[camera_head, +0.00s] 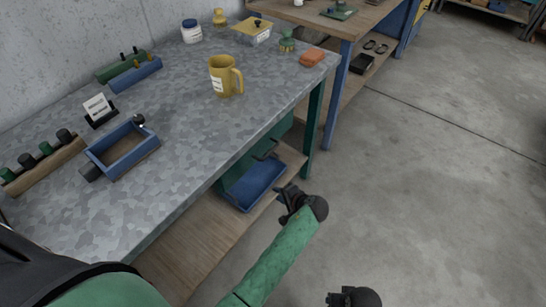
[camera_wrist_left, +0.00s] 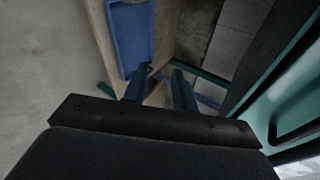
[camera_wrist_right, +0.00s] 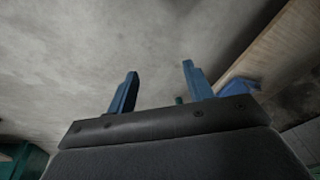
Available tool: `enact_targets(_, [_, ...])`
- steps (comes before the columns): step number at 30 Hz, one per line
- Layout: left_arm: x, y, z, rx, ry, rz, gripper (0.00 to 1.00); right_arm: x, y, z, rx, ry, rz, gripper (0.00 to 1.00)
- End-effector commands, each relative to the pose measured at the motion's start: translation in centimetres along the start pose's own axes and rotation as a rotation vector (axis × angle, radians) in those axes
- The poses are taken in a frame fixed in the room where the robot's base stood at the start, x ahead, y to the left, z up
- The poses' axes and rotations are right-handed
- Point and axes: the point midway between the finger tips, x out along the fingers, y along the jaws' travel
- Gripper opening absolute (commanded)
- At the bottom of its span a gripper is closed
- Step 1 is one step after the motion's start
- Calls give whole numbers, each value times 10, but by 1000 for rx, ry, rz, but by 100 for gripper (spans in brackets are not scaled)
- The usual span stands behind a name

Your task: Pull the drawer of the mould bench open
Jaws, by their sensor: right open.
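The mould bench (camera_head: 185,150) has a grey mottled metal top. Its green drawer (camera_head: 280,133) sits under the front edge, with a dark handle (camera_head: 266,150) on its front; it looks shut, though the tabletop hides much of it. My left gripper (camera_head: 283,192) is in front of the bench, below and to the right of the handle, and apart from it. In the left wrist view its two blue fingers (camera_wrist_left: 162,70) are apart and empty, with the dark handle (camera_wrist_left: 298,124) at the right edge. My right gripper (camera_wrist_right: 160,70) is open and empty, with floor beyond its fingers.
A blue bin (camera_head: 254,184) stands on the wooden lower shelf (camera_head: 190,240) beneath the drawer. A yellow mug (camera_head: 221,78), a blue tray mould (camera_head: 122,150) and an orange block (camera_head: 313,57) are on the bench top. The floor (camera_head: 430,170) at the right is clear.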

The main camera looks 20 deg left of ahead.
Motion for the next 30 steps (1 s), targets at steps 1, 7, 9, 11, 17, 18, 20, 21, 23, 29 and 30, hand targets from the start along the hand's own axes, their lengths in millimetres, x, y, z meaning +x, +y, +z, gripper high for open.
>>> enact_targets(1, [-12, -26, -15, -19, -21, -71, 28, -12, -3, -2, -1, 10, -7, 52])
enact_targets(7, [-71, -117, -32, -98, -138, -293, 28, -74, -14, -3, -5, 24, -29, 52])
enact_targets(9, [-86, -135, -32, -124, -168, -336, 28, -88, -17, -2, -6, 27, -34, 52])
enact_targets(11, [-95, -145, -32, -139, -184, -361, 28, -96, -18, -1, -6, 26, -36, 52])
enact_targets(17, [-96, -159, -28, -152, -203, -384, 28, -109, -17, 0, -5, 20, -34, 52])
enact_targets(18, [-93, -161, -27, -152, -204, -384, 28, -111, -16, 0, -4, 16, -32, 52])
enact_targets(20, [-85, -164, -25, -152, -204, -384, 28, -115, -15, 0, -2, 11, -28, 52])
enact_targets(21, [-80, -166, -24, -151, -203, -384, 28, -117, -14, 1, 0, 6, -24, 52])
enact_targets(23, [-71, -169, -22, -150, -202, -384, 28, -121, -12, 2, 2, -2, -19, 52])
enact_targets(29, [-47, -178, -16, -151, -202, -382, 28, -132, -6, 5, 10, -26, -4, 52])
enact_targets(30, [-43, -179, -16, -151, -202, -382, 28, -133, -4, 5, 11, -30, -1, 52])
